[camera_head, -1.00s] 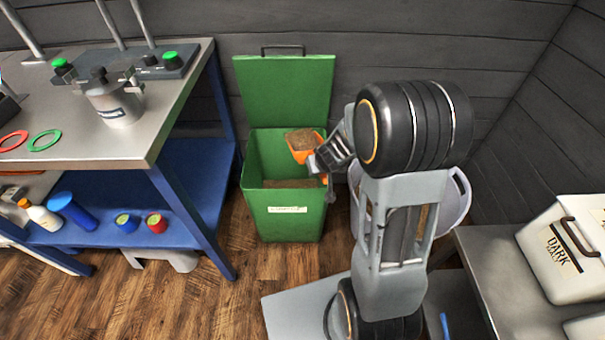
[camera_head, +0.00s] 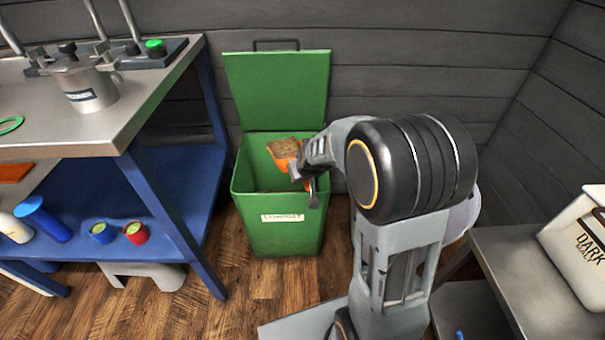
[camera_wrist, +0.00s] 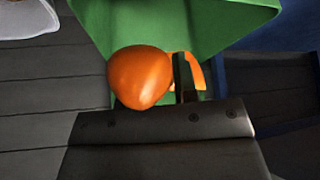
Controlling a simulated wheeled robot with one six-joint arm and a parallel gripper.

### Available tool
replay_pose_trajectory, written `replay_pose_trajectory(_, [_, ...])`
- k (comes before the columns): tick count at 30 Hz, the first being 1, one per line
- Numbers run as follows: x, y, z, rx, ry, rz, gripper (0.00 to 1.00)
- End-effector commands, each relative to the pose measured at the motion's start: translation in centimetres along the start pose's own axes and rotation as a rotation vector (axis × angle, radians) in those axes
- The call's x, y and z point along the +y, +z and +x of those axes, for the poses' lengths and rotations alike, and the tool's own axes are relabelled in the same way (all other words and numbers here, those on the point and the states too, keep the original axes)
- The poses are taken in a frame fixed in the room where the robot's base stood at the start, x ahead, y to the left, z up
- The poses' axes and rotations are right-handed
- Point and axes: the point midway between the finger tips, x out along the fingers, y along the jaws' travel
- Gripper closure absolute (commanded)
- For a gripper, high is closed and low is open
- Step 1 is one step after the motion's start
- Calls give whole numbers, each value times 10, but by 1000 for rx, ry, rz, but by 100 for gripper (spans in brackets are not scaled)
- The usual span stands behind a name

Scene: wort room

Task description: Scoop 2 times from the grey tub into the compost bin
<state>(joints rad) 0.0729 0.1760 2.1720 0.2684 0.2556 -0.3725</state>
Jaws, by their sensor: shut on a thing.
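The green compost bin (camera_head: 285,238) stands on the floor with its lid (camera_head: 277,90) raised against the wall; it also shows in the wrist view (camera_wrist: 215,30). My gripper (camera_head: 306,178) is shut on an orange scoop (camera_head: 279,155), over the bin's opening. The scoop holds brown material on top and looks roughly level. In the wrist view the scoop (camera_wrist: 140,76) shows its rounded orange part beside a gripper finger. The grey tub (camera_head: 463,215) is mostly hidden behind my arm; only its right side shows.
A steel bench (camera_head: 130,110) with a blue frame stands at the left, with small jars on its lower shelf. A low grey table (camera_head: 520,265) at the right carries a white box marked DARK (camera_head: 585,245). Wooden floor is clear between bench and bin.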

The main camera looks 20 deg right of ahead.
Motion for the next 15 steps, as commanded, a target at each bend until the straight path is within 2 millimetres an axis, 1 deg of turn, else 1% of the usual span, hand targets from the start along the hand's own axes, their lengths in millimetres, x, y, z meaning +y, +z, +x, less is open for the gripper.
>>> replay_pose_trajectory(1, [0,2,5,2,1,0,100])
replay_pose_trajectory(11, [1,14,25,-7,2,0,100])
replay_pose_trajectory(15, [2,9,18,-23,2,3,100])
